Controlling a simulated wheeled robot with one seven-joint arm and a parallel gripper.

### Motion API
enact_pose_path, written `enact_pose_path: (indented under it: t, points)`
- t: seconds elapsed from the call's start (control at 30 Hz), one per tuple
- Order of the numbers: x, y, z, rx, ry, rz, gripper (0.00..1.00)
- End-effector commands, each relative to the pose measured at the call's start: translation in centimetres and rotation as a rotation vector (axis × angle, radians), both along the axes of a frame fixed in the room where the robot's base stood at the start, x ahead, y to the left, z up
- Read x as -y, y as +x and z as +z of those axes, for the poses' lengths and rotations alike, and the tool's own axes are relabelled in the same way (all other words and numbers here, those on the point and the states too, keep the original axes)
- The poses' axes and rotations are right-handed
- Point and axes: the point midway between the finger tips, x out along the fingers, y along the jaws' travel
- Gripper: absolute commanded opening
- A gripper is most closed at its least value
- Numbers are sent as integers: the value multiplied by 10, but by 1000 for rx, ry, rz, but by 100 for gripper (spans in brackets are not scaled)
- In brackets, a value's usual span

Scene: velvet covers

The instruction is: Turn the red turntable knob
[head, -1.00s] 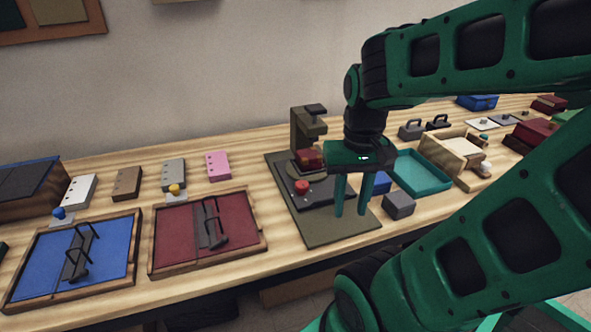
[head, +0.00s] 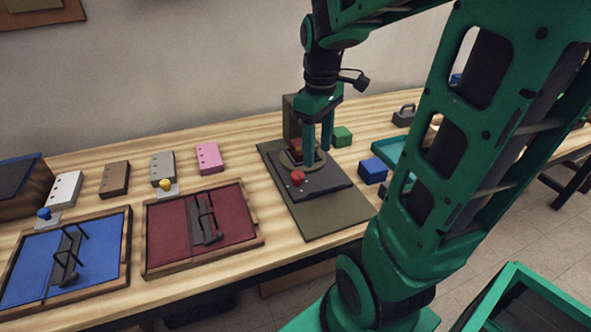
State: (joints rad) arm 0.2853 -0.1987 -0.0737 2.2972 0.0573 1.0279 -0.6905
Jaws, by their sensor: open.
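The red knob (head: 297,178) sits on the front left of a dark turntable base (head: 328,186). Behind it is the round turntable plate (head: 290,161), with a dark red block (head: 293,146) partly hidden by my gripper. My gripper (head: 318,157) points down over the plate, its two green fingers apart. It is behind and slightly right of the red knob. I see nothing held between the fingers; whether they touch the plate or block I cannot tell.
A dark post (head: 290,116) stands behind the turntable, mostly hidden by my arm. A green cube (head: 342,137) and a blue block (head: 372,170) lie to the right, near a teal tray (head: 388,150). Framed red (head: 165,232) and blue (head: 30,270) velvet panels lie left.

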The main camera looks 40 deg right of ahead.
Motion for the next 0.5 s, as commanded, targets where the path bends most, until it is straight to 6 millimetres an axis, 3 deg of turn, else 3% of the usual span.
enact_pose_path:
  t: [0.1, 0.2, 0.33, 0.5]
  points:
    - [0, 38, -3, -4, 10, 215, 51]
    - [-1, 58, -4, -2, 16, 338, 51]
    - [-2, 70, -8, 0, 21, 416, 51]
    - [-2, 71, -24, -2, 22, 425, 51]
